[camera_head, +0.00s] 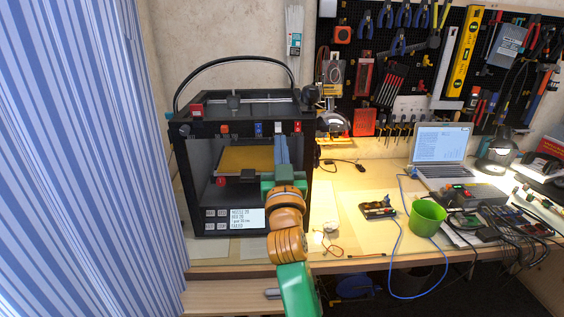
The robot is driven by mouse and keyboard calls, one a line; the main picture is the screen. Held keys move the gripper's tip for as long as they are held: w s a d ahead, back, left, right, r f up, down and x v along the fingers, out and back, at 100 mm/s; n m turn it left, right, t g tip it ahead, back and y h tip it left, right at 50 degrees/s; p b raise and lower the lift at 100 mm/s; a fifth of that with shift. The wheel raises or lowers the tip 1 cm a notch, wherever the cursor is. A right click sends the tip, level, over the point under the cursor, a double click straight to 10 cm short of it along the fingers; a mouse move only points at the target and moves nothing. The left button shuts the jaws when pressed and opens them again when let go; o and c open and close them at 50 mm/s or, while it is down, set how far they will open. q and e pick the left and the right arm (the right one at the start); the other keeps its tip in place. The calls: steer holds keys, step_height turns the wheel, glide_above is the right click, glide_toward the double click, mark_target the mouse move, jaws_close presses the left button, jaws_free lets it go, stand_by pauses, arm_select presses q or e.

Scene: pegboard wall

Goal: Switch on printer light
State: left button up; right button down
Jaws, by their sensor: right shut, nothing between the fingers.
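The black 3D printer (190,185) stands on the left of the workbench. Small coloured switches sit along its top front bar: orange (223,128), blue (258,128), white (279,127) and red (298,127). A red button box (197,110) is on its top left corner. The print bed (245,160) shows yellow inside; I cannot tell whether a printer light is on. My right gripper (282,142) is shut and empty, its blue fingers pointing up just below the white switch. I cannot tell whether they touch it. My left gripper is not in view.
A striped blue curtain (75,150) hangs at the left. The printer has a lit display (247,218) low in front and a red knob (221,181). To the right are a green cup (427,217), a laptop (440,145), cables and a lamp (497,152). Tools hang on the pegboard (350,60).

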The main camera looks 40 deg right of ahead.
steer(key=s+a, duration=0.1)
steer(key=s, duration=0.1)
steer(key=s+a, duration=0.1)
steer(key=s, duration=0.1)
steer(key=shift+a+f+b, duration=0.15)
steer(key=shift+b, duration=0.2)
